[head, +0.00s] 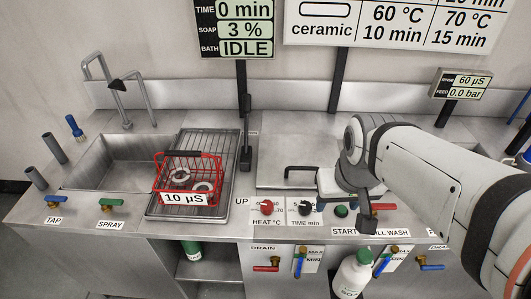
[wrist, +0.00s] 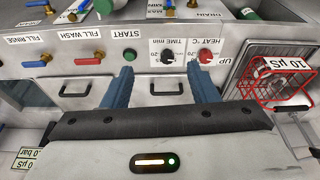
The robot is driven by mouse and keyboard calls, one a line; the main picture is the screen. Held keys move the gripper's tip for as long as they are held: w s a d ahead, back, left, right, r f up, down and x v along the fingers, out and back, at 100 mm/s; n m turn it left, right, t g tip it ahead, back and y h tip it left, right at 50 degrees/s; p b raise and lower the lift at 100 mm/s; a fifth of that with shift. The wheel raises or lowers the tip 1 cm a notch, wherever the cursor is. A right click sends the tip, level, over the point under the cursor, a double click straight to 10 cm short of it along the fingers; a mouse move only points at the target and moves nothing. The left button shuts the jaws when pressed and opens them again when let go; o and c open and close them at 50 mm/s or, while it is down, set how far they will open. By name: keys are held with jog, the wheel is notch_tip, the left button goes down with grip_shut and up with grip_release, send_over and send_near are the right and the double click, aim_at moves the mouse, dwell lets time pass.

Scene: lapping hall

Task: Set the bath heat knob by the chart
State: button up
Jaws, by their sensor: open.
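The red HEAT °C knob (head: 267,207) is on the bench's front panel, left of the black TIME min knob (head: 305,208). In the upside-down wrist view the heat knob (wrist: 205,57) is beyond the right fingertip, apart from it; its pointer setting is too small to read. My gripper (wrist: 161,84) is open and empty, its two blue fingers spread over the panel. The chart (head: 395,22) is cut off at the top; its ceramic row shows 60 °C, 10 min and 70 °C, 15 min. The display (head: 235,30) reads TIME 0 min, SOAP 3 %, BATH IDLE.
A red wire basket (head: 187,172) labelled 10 µS holds pale rings on a rack left of the knobs. A green START button (head: 341,211) is right of the time knob. A lid handle (head: 301,170) stands behind the panel. Valves and a white bottle (head: 352,275) are below.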

jog(key=shift+o, duration=0.5)
jog(key=w+a+f+n+g+p, duration=0.1)
jog(key=w+a+f+n, duration=0.1)
jog(key=w, duration=0.5)
jog(key=shift+w+a+f, duration=0.15)
jog(key=shift+w+a, duration=0.05)
jog(key=shift+a, duration=0.3)
jog(key=n+g+p, duration=0.2)
jog(key=n+p, duration=0.1)
jog(key=n, duration=0.3)
send_over(267, 204)
notch_tip(267, 204, down, 16)
jog(key=shift+s, duration=0.1)
jog(key=shift+f+p, duration=0.45)
jog(key=shift+f, duration=3.35)
jog(key=shift+c, duration=0.6)
jog(key=c, duration=0.9)
